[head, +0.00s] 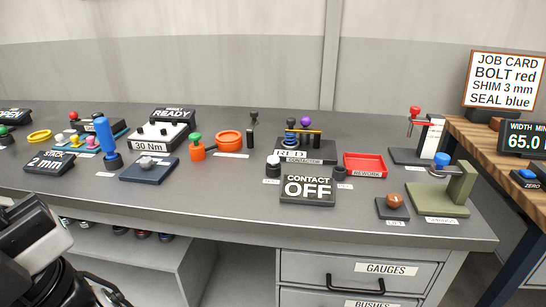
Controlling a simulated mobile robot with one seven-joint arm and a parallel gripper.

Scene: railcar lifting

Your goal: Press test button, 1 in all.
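No button here carries a label I can clearly read as "test". A dark sign reading CONTACT OFF (307,188) stands near the front of the grey bench. Behind the sign is the contactor (305,156), with a blue coil and purple knob. Part of my arm shows at the lower left, well away from these; my gripper's fingers are not visible.
A red tray (364,164) sits right of the contactor. A brown knob on a dark base (393,205) and a green press-like fixture (455,195) stand farther right. Orange, blue and other fixtures crowd the left. Drawers (352,269) are below the bench (225,200), whose front strip is clear.

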